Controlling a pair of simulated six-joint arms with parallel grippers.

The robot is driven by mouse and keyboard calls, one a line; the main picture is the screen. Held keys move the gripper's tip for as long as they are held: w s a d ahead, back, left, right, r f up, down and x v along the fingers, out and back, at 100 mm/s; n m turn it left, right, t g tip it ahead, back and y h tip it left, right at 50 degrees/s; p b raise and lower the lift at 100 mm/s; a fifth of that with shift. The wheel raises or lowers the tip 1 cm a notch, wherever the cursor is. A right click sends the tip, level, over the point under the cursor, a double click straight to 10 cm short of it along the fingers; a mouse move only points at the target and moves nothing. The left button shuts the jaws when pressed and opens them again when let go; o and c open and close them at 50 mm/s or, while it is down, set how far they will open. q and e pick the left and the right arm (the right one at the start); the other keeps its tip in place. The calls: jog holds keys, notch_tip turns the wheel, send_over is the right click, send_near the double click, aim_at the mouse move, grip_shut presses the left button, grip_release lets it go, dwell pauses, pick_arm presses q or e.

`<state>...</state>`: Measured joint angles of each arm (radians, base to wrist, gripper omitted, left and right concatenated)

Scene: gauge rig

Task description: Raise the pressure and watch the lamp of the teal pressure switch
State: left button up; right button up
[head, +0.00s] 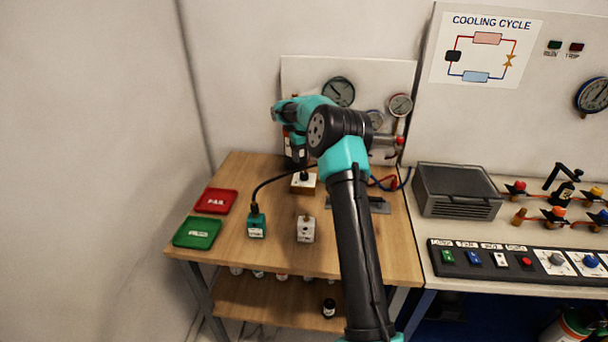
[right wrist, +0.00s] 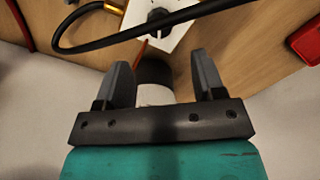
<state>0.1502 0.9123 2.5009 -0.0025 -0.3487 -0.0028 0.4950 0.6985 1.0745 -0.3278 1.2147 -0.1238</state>
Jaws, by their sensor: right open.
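The teal pressure switch (head: 257,226) stands upright on the wooden bench, with a black cable rising from its top. The cable arcs right to a white-topped block with a black knob (head: 303,183), which also shows at the top of the right wrist view (right wrist: 165,28). A whitish switch-like block (head: 305,230) stands right of the teal one. My right gripper (right wrist: 162,80) is open, its fingers apart, above the bench near the knob block. A dark, round-topped object (right wrist: 154,72) shows between the fingers, partly hidden. I cannot make out a lamp. My left gripper is not in view.
A red tray (head: 216,201) and a green tray (head: 197,232) lie at the bench's left. A gauge panel (head: 302,72) stands behind, partly covered by my right arm. A dark grey box (head: 457,188) and a button strip (head: 515,260) are on the right-hand counter.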

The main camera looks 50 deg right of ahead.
aim_at(304, 174)
notch_tip(304, 174, down, 9)
jog(key=shift+r, duration=0.1)
dwell(0.3)
jog(key=c, duration=0.9)
jog(key=shift+m, duration=0.5)
jog(key=m, duration=0.2)
jog(key=shift+m, duration=0.4)
jog(key=shift+d+m, duration=0.1)
jog(key=shift+m, duration=2)
